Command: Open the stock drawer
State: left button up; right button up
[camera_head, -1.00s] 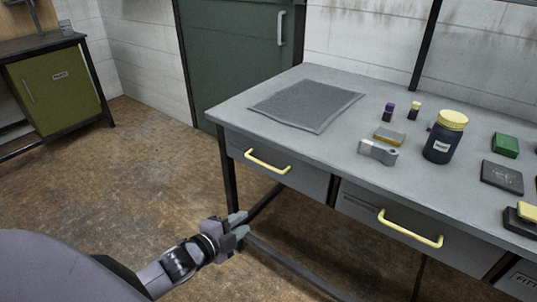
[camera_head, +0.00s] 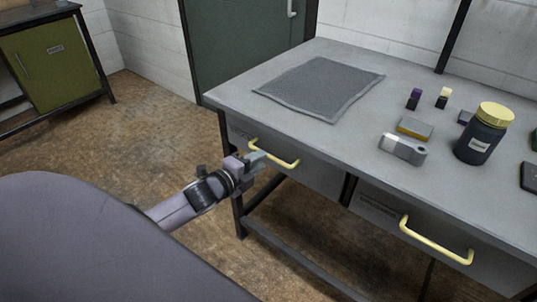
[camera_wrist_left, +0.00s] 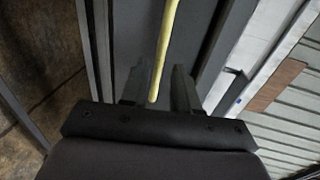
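The workbench has a left drawer (camera_head: 318,176) with a yellow bar handle (camera_head: 283,160) and a right drawer (camera_head: 385,210) with a similar yellow handle (camera_head: 436,243). Both drawers look closed. Their labels are too small to read, so I cannot tell which is the stock drawer. My right gripper is not in view.
On the bench top lie a grey mat (camera_head: 320,85), a grey device (camera_head: 403,149), a yellow-topped block (camera_head: 415,128) and a dark jar (camera_head: 482,135) with a yellow lid. A bench leg (camera_head: 239,212) stands below the left drawer. A green cabinet (camera_head: 50,65) is far left.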

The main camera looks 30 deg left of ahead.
pick_arm(q)
jog(key=shift+x, duration=2.5)
jog(key=shift+c, duration=0.3)
grip_shut()
